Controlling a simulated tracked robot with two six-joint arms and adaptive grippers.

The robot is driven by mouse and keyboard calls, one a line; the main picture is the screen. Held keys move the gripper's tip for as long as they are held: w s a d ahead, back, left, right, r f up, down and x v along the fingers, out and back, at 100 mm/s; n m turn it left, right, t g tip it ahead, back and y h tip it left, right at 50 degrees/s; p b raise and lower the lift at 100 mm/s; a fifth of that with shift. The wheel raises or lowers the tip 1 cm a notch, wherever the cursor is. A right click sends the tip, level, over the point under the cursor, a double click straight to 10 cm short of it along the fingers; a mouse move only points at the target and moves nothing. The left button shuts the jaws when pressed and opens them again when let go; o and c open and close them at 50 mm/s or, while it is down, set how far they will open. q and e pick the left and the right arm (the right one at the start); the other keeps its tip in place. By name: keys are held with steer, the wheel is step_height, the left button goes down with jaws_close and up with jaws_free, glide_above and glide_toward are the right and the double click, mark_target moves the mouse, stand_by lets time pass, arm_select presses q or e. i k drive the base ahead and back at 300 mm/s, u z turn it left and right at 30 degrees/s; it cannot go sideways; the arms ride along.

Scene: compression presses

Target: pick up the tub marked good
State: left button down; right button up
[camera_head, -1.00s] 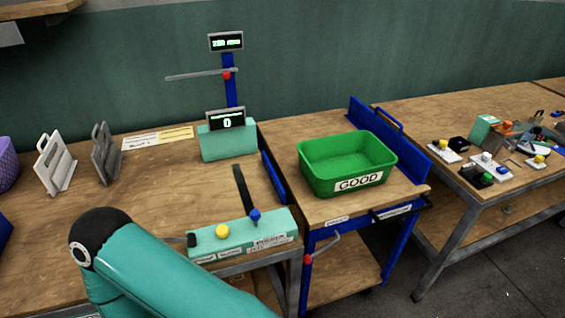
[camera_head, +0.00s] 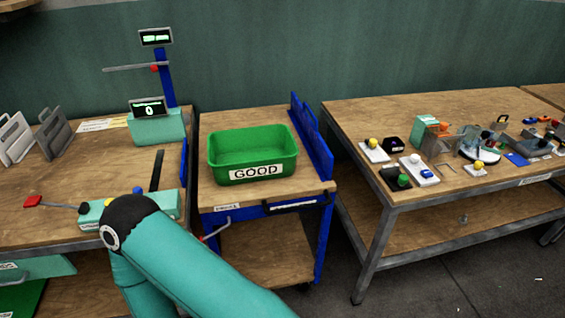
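The green tub marked GOOD (camera_head: 252,154) stands upright on the wooden top of a blue-framed cart (camera_head: 262,197). Its white label faces me, and it looks empty from here. One of my teal arms crosses the bottom of the view, its black joint in front of the left bench. Neither gripper shows in the view, and nothing touches the tub.
The left bench (camera_head: 76,167) carries a teal press unit with a display (camera_head: 155,124) and grey plates with handles (camera_head: 52,134). The right bench (camera_head: 370,113) holds several button boxes and tools. A gap of floor (camera_head: 433,262) shows in front of it.

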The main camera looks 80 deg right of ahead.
mark_target(235, 157)
steer(key=z, duration=0.05)
steer(key=k, duration=0.55)
steer(key=u, duration=1.6)
steer(key=i, duration=0.1)
steer(key=z, duration=3.5)
steer(key=i, duration=1)
steer(key=u, duration=0.25)
